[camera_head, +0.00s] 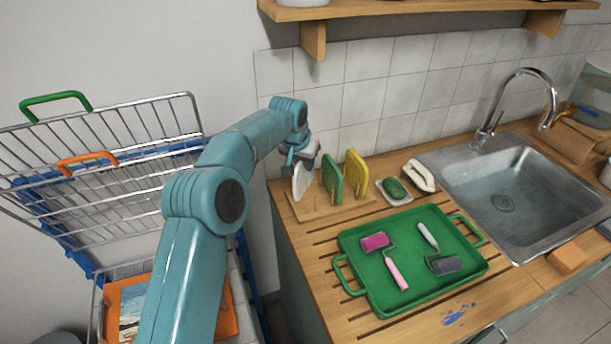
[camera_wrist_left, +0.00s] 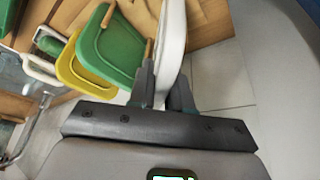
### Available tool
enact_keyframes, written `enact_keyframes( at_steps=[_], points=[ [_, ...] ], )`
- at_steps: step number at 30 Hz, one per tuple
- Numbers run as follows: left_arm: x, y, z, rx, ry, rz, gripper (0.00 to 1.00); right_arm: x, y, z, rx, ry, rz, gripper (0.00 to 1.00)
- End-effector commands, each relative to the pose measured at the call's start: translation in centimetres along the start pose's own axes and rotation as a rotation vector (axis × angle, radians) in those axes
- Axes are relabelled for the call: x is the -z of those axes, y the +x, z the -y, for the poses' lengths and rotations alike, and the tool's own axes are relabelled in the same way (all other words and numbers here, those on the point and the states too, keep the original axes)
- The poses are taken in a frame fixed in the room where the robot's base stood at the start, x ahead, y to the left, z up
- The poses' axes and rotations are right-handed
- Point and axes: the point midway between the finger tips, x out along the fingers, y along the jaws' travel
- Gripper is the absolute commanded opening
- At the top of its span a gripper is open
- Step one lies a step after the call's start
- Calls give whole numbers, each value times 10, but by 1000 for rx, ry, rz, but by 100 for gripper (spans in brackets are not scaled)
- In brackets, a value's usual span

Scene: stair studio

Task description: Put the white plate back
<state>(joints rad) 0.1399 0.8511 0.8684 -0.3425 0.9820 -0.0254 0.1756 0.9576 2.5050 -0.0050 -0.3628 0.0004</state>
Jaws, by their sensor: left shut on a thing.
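The white plate (camera_head: 302,180) is upright and edge-on at the left end of the wooden rack (camera_head: 338,208). My left gripper (camera_head: 302,157) is shut on its upper edge. The wrist view shows the white plate (camera_wrist_left: 173,38) between the two fingers of the gripper (camera_wrist_left: 166,88). A green plate (camera_head: 332,179) and a yellow plate (camera_head: 356,173) stand upright in the rack to its right. A wooden peg shows between the white and green plates in the wrist view. I cannot tell whether the white plate's lower edge rests in the rack. My right gripper is not in view.
A green tray (camera_head: 362,284) with two small rollers lies in front of the rack. A dish with a green piece (camera_head: 394,190) and a white-handled item (camera_head: 419,176) sit right of the rack. The sink (camera_head: 530,200) is further right. A wire cart (camera_head: 90,165) stands left.

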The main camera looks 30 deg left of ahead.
Motion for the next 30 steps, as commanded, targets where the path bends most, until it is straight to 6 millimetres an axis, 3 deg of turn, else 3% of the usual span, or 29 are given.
enact_keyframes(
  at_steps=[7, 20, 21, 22, 30],
  points=[
    [-13, 32, 0, -2, 1, 3, 0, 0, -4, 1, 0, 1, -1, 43],
    [-13, 42, -1, -2, 1, 3, 0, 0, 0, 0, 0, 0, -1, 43],
    [-12, 41, -1, -2, 2, 4, 31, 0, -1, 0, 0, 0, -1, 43],
    [-13, 41, -1, -2, 2, 5, 41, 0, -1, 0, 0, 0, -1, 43],
    [-12, 40, -1, -2, 2, 4, 44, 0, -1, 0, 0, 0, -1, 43]
  ],
)
